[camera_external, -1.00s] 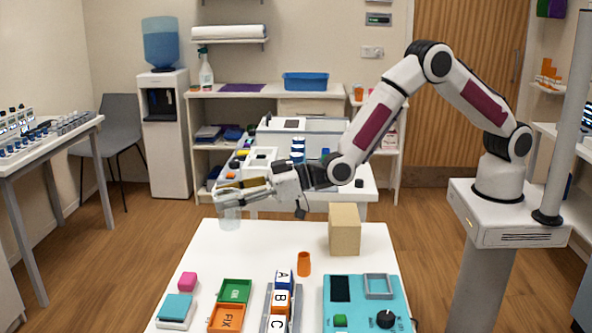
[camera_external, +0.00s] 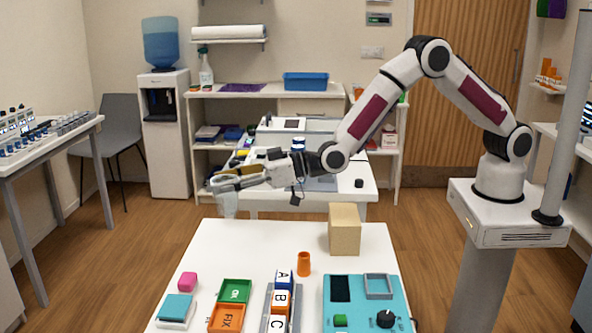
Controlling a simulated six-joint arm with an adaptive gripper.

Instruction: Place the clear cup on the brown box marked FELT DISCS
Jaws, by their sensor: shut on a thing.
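The clear cup (camera_external: 229,204) hangs in my gripper (camera_external: 222,183), which is shut on it. The cup is above the far left corner of the white table, apart from its surface, and looks slightly tilted. The cup is faint and small, so its exact outline is hard to tell. A plain brown box (camera_external: 344,232) stands upright at the far right part of the table. No FELT DISCS marking can be read on its visible faces. My gripper is to the left of the box and higher than its top.
An orange cup (camera_external: 304,264) stands just left of and in front of the box. The table's far left is clear.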

